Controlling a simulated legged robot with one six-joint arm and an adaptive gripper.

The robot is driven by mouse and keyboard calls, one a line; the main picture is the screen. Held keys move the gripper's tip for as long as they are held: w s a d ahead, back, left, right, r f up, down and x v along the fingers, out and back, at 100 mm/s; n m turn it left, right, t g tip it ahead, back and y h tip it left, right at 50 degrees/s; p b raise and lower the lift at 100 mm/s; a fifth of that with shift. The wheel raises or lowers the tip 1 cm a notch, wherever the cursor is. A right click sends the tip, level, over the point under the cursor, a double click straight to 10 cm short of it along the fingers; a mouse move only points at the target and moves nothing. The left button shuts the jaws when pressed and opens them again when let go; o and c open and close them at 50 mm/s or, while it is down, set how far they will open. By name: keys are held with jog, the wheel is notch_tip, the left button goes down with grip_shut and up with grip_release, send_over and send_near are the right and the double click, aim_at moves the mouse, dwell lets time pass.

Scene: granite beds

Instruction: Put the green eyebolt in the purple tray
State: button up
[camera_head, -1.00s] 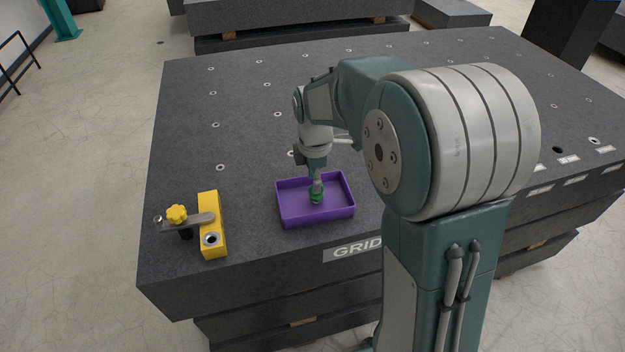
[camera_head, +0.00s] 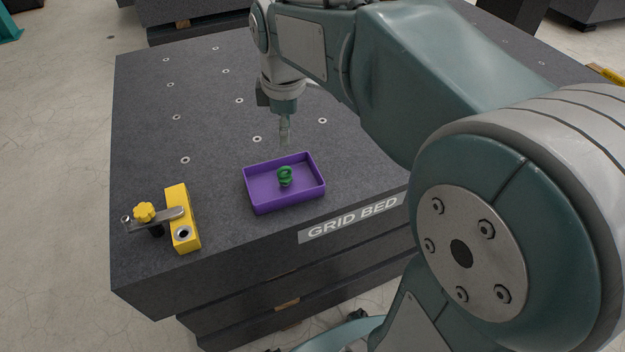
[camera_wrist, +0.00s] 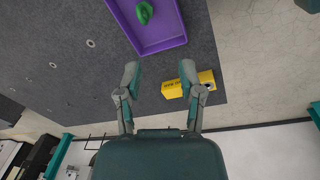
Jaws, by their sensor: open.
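The green eyebolt (camera_head: 285,176) stands inside the purple tray (camera_head: 262,207), near its middle, with its ring up. In the wrist view the eyebolt (camera_wrist: 144,12) and part of the tray (camera_wrist: 165,45) show at the top edge. My gripper (camera_head: 284,142) is above and behind the tray in the head view, apart from the eyebolt. In the wrist view my gripper (camera_wrist: 159,68) has its two fingers spread with nothing between them.
A yellow block (camera_head: 182,218) with a clamp arm and yellow knob (camera_head: 144,211) stands left of the tray. The dark granite bed (camera_head: 200,130) has several small inserts, and its top behind and left of the tray is largely clear.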

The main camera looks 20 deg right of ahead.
jog(key=s+f+m+t, duration=0.2)
jog(key=s+m+t, duration=0.2)
jog(key=s+m, duration=0.9)
jog(key=s, duration=0.3)
jog(key=shift+s, duration=0.3)
dwell(0.4)
